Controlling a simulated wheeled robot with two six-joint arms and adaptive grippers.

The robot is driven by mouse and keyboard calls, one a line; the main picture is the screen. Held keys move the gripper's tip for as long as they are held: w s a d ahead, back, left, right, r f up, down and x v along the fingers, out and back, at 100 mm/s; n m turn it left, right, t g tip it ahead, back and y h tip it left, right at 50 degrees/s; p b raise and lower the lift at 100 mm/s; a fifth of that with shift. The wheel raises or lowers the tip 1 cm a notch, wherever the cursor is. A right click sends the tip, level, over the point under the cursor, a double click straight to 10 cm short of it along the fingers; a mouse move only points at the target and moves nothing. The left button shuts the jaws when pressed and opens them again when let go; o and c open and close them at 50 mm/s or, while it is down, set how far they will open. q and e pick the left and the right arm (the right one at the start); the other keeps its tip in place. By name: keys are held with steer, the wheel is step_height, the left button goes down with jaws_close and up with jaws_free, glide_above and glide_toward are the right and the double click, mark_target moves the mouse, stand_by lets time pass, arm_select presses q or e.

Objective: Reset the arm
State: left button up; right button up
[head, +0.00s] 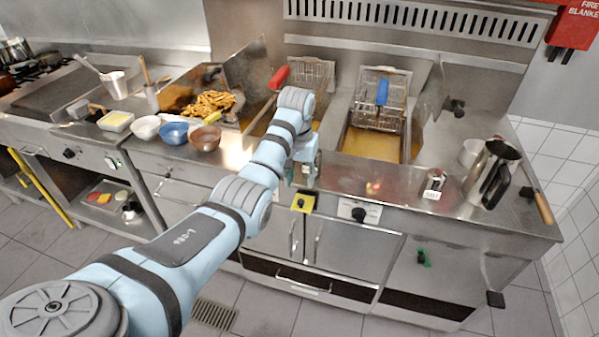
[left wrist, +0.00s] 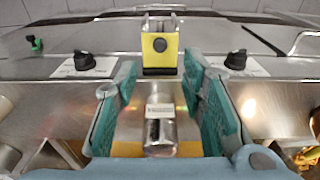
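My left arm reaches in from the lower left in the head view. Its left gripper (head: 305,172) points down over the front edge of the fryer counter, just above a yellow switch block (head: 303,202). In the left wrist view, the two teal fingers of the left gripper (left wrist: 162,105) stand wide apart, so it is open. A small metallic part with a white label (left wrist: 160,128) shows between them; I cannot tell what it is, and nothing looks gripped. The yellow block (left wrist: 160,46) lies beyond the fingertips. My right gripper is in neither view.
A fryer basket with a blue handle (head: 382,92) hangs behind the right oil well. A red-handled basket (head: 279,77) is behind my wrist. Bowls, including a blue bowl (head: 174,133), stand left. A metal jug (head: 490,172) and a labelled shaker (head: 433,183) stand right.

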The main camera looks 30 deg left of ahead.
arm_select(q)
step_height(320, 180, up, 2)
steer(key=shift+s+r, duration=0.15)
steer(key=shift+r, duration=0.1)
steer(key=shift+f, duration=0.1)
